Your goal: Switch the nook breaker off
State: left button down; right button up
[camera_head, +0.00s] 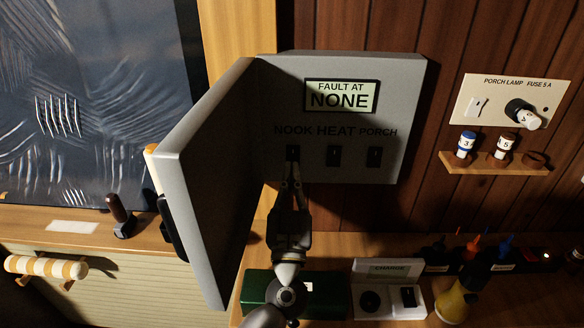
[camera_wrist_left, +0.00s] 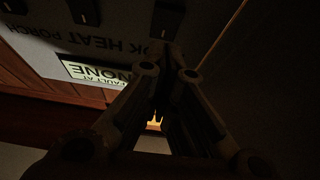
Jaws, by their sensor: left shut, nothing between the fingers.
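The grey breaker panel (camera_head: 408,90) hangs on the wood wall. Its display (camera_head: 341,96) reads "FAULT AT NONE". The black nook breaker (camera_head: 292,152) is the leftmost in the row, under the label NOOK. It also shows in the left wrist view (camera_wrist_left: 168,18), upside down. The heat breaker (camera_head: 333,155) and porch breaker (camera_head: 374,157) sit to its right. My left gripper (camera_head: 293,172) is shut and empty, pointing up, its tips at or just below the nook breaker. I cannot tell whether they touch, nor the lever's position. My right gripper is not in view.
The panel's open grey door (camera_head: 205,185) juts out close left of my left arm. Below lie a green box (camera_head: 325,300), a white charger unit (camera_head: 390,300) and a yellow item (camera_head: 455,303). At right are a porch lamp fuse plate (camera_head: 508,100) and a fuse shelf (camera_head: 490,166).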

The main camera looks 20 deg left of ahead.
aim_at(292, 156)
pick_arm(q)
jog(key=w, duration=0.1)
jog(key=w+f, duration=0.1)
jog(key=shift+w+a+f, duration=0.15)
jog(key=shift+w+a, duration=0.25)
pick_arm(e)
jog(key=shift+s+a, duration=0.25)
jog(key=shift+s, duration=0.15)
pick_arm(q)
jog(key=shift+f+b, duration=0.2)
jog(key=shift+b, duration=0.2)
jog(key=t+b, duration=0.1)
jog(key=b, duration=0.2)
jog(key=w+f+t+b, duration=0.1)
jog(key=b, duration=0.2)
jog(key=shift+a+f+y, duration=0.1)
jog(key=shift+a+y, duration=0.1)
jog(key=shift+y, duration=0.1)
jog(key=shift+r+p, duration=0.3)
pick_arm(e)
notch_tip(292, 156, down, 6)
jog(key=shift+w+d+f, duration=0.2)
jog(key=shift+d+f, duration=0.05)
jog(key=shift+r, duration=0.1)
